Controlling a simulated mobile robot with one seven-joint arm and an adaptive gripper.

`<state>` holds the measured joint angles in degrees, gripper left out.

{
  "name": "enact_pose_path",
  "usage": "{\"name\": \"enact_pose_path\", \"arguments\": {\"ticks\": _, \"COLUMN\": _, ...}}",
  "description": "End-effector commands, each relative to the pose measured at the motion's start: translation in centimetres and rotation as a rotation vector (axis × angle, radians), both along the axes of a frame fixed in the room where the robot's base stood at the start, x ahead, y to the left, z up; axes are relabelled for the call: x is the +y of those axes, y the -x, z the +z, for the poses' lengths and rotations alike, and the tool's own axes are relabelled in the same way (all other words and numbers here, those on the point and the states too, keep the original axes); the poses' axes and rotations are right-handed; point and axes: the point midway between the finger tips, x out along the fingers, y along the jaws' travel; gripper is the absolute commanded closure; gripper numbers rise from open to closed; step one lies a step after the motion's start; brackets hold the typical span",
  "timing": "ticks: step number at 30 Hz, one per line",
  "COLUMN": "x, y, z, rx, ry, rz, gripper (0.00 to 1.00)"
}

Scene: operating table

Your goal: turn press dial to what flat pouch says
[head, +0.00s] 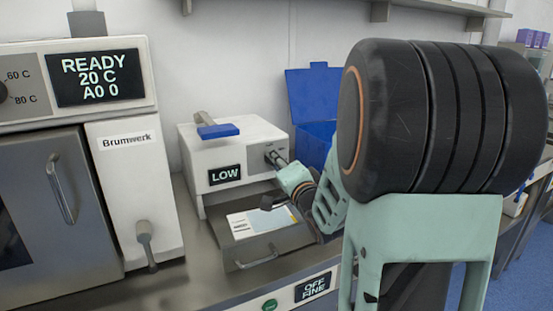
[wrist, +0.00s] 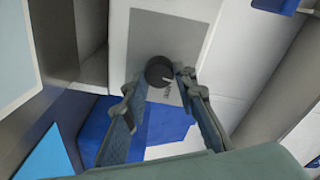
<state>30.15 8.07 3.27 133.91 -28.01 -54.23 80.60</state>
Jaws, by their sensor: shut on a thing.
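The press (head: 235,140) is a white box with a blue-gripped lever on top and a display reading LOW (head: 225,174). Its dial (wrist: 159,72) is a round black knob on a grey plate, with small lettering beside it too blurred to read. My gripper (head: 275,160) is at this dial. In the wrist view its two fingers (wrist: 160,82) are shut on the dial, one on each side. The flat pouch (head: 258,220), white with yellow and blue parts, lies on the grey tray in front of the press. Its print is too small to read, and my arm stands close to its right.
A large steriliser-like machine marked Brumwerk (head: 128,141) stands at left, its display (head: 97,78) reading READY 20 C A0 0. An open blue bin (head: 310,95) stands behind my arm. A panel reading OFF FINE (head: 312,287) and a green button (head: 270,304) are at the front.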

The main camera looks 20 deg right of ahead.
Motion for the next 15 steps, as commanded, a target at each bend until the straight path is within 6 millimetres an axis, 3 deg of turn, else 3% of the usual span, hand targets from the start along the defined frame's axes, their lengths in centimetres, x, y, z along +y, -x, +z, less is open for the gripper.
{"name": "enact_pose_path", "arguments": {"ticks": 15, "x": -0.09, "y": -0.03, "z": 0.58, "rx": 0.017, "ry": -0.469, "rz": 0.001, "gripper": 0.99}}
